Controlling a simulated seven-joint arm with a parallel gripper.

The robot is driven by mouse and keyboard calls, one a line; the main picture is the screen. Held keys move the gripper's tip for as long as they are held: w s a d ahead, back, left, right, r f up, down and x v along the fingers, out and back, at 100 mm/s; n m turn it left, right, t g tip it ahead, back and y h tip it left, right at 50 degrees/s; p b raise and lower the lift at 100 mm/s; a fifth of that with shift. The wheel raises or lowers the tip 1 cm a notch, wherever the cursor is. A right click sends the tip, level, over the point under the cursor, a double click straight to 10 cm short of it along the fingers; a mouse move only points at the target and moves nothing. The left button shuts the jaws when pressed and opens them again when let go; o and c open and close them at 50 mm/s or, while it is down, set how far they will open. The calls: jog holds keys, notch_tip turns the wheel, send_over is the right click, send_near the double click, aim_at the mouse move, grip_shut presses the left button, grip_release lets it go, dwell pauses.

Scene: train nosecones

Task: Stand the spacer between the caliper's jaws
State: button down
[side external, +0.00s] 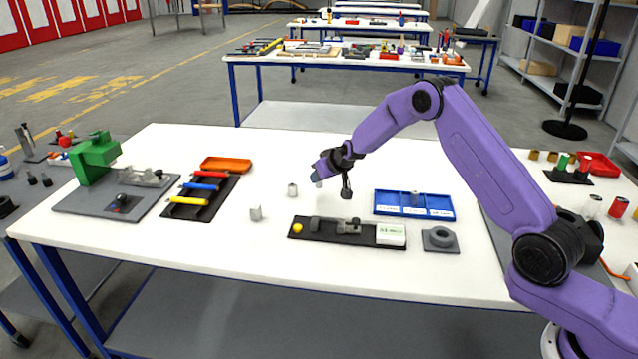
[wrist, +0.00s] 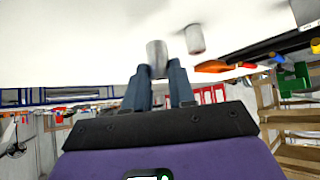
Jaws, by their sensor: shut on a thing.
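My gripper (side external: 317,176) is above the white table, behind and above the caliper in the side view. It is shut on a small grey cylindrical spacer (wrist: 157,55), which sticks out between the two blue-grey fingers in the wrist view. In the side view its lower end (side external: 319,184) shows just under the fingertips, apart from the caliper. The caliper (side external: 340,225) lies on a black board, with grey upright jaws and a gap between them. A yellow knob (side external: 297,229) is at the board's left end and a white-green readout block (side external: 391,234) at its right.
Another small grey cylinder (side external: 293,189) stands left of my gripper; a grey block (side external: 256,213) is nearer the front. A blue tray (side external: 385,209) and a grey ring fixture (side external: 440,239) are right. A black rack (side external: 222,202), orange tray (side external: 226,164) and green press (side external: 97,160) are left.

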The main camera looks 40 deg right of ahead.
jog(key=s+r+n, duration=0.1)
jog(key=s+r, duration=0.9)
jog(key=s, duration=0.4)
jog(key=s+a+n+g+y, duration=0.1)
jog(key=s+a+n+y, duration=0.1)
jog(key=s+n+y, duration=0.3)
jog(key=s+a+n+g+y, duration=0.1)
jog(key=s+a+n, duration=0.15)
jog(key=s, duration=0.55)
jog(key=w+f, duration=0.3)
jog(key=w, duration=0.1)
jog(key=w+a+f, duration=0.1)
jog(key=w+f, duration=0.2)
jog(key=w, duration=0.1)
jog(key=w+f, duration=0.3)
jog(key=w, duration=0.2)
jog(key=shift+a, duration=0.2)
jog(key=shift+w+f, duration=0.25)
jog(key=shift+f, duration=0.2)
jog(key=shift+w+f, duration=0.1)
jog(key=shift+f, duration=1.45)
jog(key=shift+f, duration=0.15)
